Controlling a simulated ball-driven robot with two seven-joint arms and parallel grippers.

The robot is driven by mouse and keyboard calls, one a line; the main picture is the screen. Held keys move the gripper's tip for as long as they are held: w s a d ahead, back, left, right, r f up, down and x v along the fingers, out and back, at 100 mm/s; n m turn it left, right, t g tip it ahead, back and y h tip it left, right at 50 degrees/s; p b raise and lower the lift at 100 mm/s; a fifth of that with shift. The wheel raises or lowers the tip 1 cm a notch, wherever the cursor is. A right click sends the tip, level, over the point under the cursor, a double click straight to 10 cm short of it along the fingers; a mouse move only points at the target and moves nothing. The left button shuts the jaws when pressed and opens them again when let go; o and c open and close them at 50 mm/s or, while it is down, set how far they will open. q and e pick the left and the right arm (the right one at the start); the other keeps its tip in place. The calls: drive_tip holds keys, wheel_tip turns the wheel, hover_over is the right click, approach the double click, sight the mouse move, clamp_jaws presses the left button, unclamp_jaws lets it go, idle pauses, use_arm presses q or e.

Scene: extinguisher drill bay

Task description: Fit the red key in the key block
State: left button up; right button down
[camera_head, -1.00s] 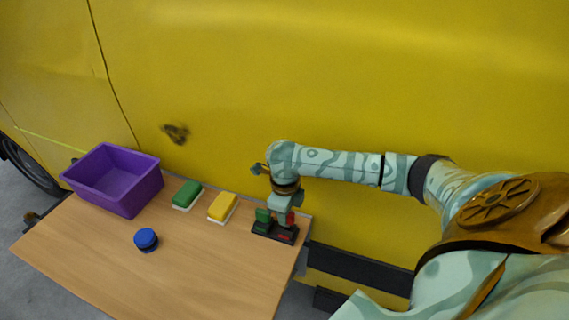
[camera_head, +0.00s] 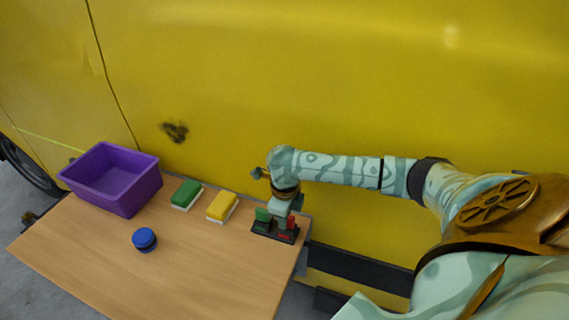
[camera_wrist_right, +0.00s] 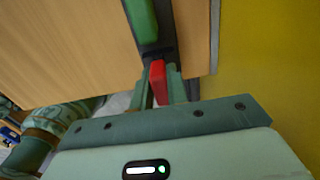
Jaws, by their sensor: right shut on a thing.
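The black key block (camera_head: 259,235) lies at the right end of the table, near the yellow wall. A green key (camera_head: 262,215) stands upright in its left part; it also shows at the top of the wrist view (camera_wrist_right: 142,22). My right gripper (camera_head: 283,220) points down over the block's right part, shut on the red key (camera_wrist_right: 157,82). The red key's side shows in the head view (camera_head: 291,218). A red patch (camera_head: 285,237) shows on the block's front right. The fingers hide the key's lower end, so I cannot tell how deep it sits. My left gripper is out of view.
On the wooden table (camera_head: 200,270) stand a yellow block (camera_head: 221,205) and a green block (camera_head: 186,193), both with white bases. A blue round thing (camera_head: 145,239) and a purple bin (camera_head: 125,196) are further left. The table's front middle is clear. The yellow wall (camera_head: 330,90) rises behind.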

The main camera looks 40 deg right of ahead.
drive_tip(key=shift+f, duration=0.3)
drive_tip(key=c, duration=1.3)
unclamp_jaws()
